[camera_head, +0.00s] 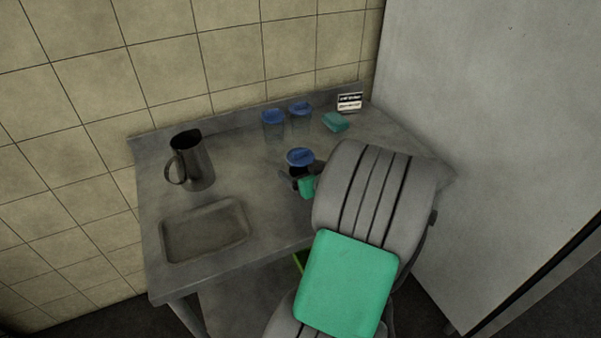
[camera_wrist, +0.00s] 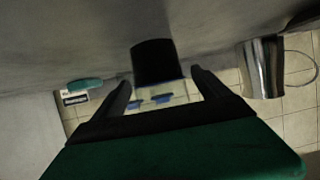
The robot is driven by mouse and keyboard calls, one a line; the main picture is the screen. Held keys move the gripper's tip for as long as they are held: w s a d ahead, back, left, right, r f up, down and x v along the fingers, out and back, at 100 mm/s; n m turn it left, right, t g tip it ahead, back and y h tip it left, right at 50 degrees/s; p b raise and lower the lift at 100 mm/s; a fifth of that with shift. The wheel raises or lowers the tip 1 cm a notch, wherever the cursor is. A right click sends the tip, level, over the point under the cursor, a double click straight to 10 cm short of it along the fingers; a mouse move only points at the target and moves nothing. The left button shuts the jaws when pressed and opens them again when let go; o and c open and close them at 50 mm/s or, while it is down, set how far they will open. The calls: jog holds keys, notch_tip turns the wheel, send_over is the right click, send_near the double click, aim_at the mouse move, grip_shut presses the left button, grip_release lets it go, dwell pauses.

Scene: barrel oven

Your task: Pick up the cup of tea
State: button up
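A dark cup with a blue lid (camera_head: 300,157) stands on the metal table at the end of my arm. In the wrist view, which looks upside down, it is a dark cylinder (camera_wrist: 155,58). My gripper (camera_head: 298,176) is at this cup, its fingers apart. In the wrist view, the fingers (camera_wrist: 162,80) lie one on each side of the cup's outline, with gaps showing. Contact is not visible. Two more blue-lidded cups stand behind, the left one (camera_head: 273,122) and the right one (camera_head: 301,114). Which cup holds tea cannot be told.
A metal pitcher (camera_head: 193,165) and a shallow tray (camera_head: 163,238) are on the left of the metal table (camera_head: 240,160). A teal block (camera_head: 335,122) and a small sign (camera_head: 349,102) are at the back right. A tiled wall backs the table; a grey panel (camera_head: 480,150) stands right.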

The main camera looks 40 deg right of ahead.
jog(key=c, duration=1.5)
jog(key=shift+c, duration=0.4)
jog(key=shift+r, duration=0.1)
